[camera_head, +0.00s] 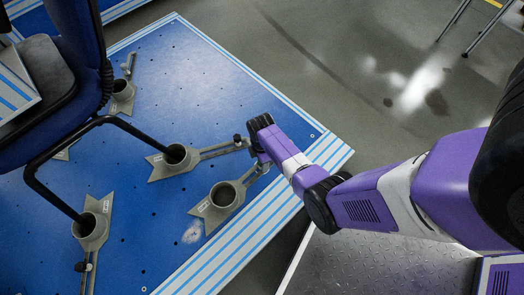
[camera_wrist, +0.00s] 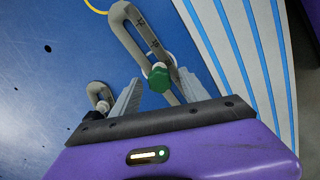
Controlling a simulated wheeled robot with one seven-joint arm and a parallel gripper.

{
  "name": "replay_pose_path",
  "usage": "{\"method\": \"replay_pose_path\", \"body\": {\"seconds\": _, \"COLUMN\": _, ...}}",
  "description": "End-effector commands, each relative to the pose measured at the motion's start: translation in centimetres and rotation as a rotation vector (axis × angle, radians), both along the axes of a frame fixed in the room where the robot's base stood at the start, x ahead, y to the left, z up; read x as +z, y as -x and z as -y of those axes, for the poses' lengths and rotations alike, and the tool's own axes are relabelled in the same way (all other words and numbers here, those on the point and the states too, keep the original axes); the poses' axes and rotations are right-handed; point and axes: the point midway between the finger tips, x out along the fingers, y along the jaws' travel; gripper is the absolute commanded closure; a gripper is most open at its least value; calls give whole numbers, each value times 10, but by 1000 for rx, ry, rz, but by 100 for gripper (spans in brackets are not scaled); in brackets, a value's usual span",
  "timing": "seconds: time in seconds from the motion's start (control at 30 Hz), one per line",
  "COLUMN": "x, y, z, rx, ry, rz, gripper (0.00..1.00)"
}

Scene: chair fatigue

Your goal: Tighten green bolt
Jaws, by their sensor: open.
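The green bolt (camera_wrist: 159,78) stands in the slot of a grey metal clamp arm (camera_wrist: 128,32) in the wrist view. My gripper (camera_wrist: 160,84) is open, with one grey finger on each side of the green bolt. The bolt's head shows between the fingers; I cannot tell whether either finger touches it. In the head view, the end of my arm is over the slotted arm of the front clamp (camera_head: 222,196), near the blue platform's right edge. The green bolt and fingertips cannot be made out there.
A neighbouring slotted arm (camera_wrist: 97,92) lies left of my gripper. More clamps, such as one cup (camera_head: 175,156), hold the chair's dark legs. The blue platform (camera_head: 215,90) has striped edges (camera_head: 235,250). Open floor (camera_head: 360,60) lies beyond it.

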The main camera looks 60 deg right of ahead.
Motion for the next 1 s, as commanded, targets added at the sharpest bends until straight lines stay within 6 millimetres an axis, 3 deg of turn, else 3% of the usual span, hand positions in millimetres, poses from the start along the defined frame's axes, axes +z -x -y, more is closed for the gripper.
{"method": "replay_pose_path", "body": {"seconds": 0.23, "x": 0, "y": 0, "z": 0, "rx": 16, "ry": 0, "rz": 0, "gripper": 47}}
{"method": "replay_pose_path", "body": {"seconds": 0.53, "x": 0, "y": 0, "z": 1, "rx": 304, "ry": 0, "rz": 0, "gripper": 47}}
{"method": "replay_pose_path", "body": {"seconds": 1.0, "x": 0, "y": 0, "z": 1, "rx": 431, "ry": 1, "rz": 0, "gripper": 47}}
